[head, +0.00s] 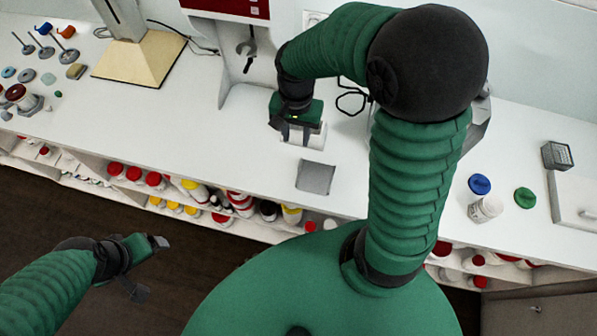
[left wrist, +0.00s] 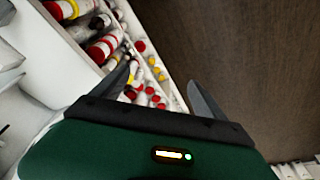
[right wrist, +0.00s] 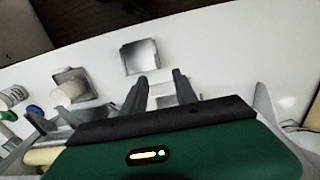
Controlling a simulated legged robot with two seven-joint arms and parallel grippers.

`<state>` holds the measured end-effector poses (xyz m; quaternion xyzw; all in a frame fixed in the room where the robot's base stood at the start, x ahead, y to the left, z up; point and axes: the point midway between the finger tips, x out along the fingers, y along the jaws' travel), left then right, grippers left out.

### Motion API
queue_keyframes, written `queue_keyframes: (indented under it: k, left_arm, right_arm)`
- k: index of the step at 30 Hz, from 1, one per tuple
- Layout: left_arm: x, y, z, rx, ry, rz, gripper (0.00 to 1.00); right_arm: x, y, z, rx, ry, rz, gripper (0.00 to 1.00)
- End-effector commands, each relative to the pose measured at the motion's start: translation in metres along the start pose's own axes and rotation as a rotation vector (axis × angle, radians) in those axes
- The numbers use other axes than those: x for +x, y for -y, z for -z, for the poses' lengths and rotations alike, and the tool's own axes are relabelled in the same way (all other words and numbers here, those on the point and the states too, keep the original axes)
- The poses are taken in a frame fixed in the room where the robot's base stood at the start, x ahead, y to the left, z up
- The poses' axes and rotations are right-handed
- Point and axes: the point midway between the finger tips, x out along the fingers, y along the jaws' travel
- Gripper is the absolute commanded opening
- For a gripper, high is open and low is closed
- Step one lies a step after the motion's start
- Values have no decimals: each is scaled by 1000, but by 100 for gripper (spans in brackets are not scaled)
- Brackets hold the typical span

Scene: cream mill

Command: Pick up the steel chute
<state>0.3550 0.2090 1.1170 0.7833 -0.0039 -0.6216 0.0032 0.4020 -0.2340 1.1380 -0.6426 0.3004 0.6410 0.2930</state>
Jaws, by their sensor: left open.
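My right gripper (head: 301,136) is low over the white counter, pointing down. Its fingers (right wrist: 163,84) stand partly apart with a pale metallic piece between them, which looks like the steel chute (right wrist: 170,99). The piece also shows pale under the gripper in the head view; its full shape is hidden by the fingers and palm. My left gripper (head: 150,268) is open and empty over the dark floor, in front of the counter, and its spread fingers show in the left wrist view (left wrist: 162,92).
A white jar (head: 486,207), a blue lid (head: 480,184) and a green lid (head: 525,198) are at right. Red-capped bottles (head: 135,174) fill the shelf below. My right arm hides part of the counter.

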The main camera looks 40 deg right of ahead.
Motion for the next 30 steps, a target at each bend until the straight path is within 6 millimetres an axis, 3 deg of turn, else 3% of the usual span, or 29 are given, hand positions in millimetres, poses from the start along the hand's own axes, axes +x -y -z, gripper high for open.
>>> queue_keyframes:
  k: [12, 19, 25, 30]
  left_arm:
    - [-2, 14, 3, -8, 3, -13, 83]
    - [-10, 9, 5, -5, 3, -9, 83]
    - [-18, 9, 7, -4, 3, -9, 83]
    - [-18, 9, 7, -4, 3, -9, 83]
  right_arm:
    - [95, 10, -12, -4, -4, -16, 35]
    - [120, 7, -10, -2, -3, -13, 35]
    - [156, 3, -5, -1, 1, -8, 35]
    - [164, 4, -4, -1, -3, -5, 35]
